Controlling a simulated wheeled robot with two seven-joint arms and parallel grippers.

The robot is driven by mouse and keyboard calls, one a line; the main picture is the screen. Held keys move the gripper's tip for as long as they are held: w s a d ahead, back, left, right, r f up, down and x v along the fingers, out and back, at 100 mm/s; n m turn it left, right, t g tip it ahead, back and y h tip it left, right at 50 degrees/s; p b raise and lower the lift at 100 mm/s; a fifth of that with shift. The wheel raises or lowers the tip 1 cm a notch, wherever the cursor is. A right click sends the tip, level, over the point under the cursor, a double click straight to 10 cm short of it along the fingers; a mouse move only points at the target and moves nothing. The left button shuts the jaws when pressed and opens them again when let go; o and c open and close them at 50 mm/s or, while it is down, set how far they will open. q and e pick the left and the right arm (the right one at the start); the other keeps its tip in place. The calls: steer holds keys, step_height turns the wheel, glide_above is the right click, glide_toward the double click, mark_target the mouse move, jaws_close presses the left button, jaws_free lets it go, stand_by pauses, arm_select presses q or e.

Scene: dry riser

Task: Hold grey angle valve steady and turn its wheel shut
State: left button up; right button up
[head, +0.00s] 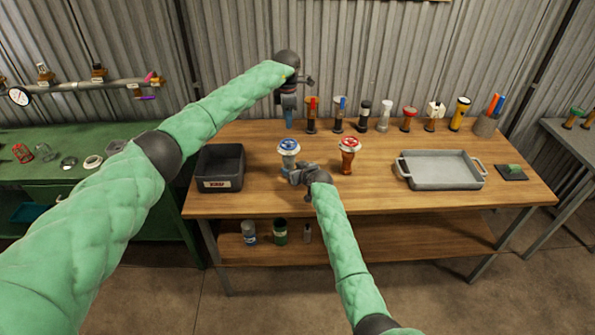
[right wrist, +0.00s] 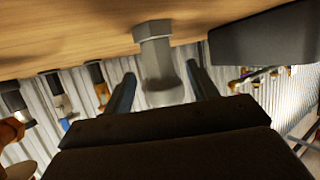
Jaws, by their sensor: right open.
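The grey angle valve (head: 288,164) stands upright on the wooden bench with a blue-and-white wheel (head: 289,147) on top. My right gripper (head: 297,175) is open low at its near right side. In the right wrist view the picture is inverted, and the grey valve body (right wrist: 157,62) shows between the two spread fingers (right wrist: 162,88); I cannot tell whether either touches it. My left gripper (head: 290,95) hangs above the back of the bench, behind the valve and apart from it. Its fingers are too small and partly hidden to read.
A copper valve with a red wheel (head: 348,152) stands to the right. A dark bin (head: 220,168) is at the left, and a grey tray (head: 440,172) at the right. Several valves and tools (head: 385,117) line the back edge.

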mark_target(292, 167)
steer(key=shift+x, duration=1.85)
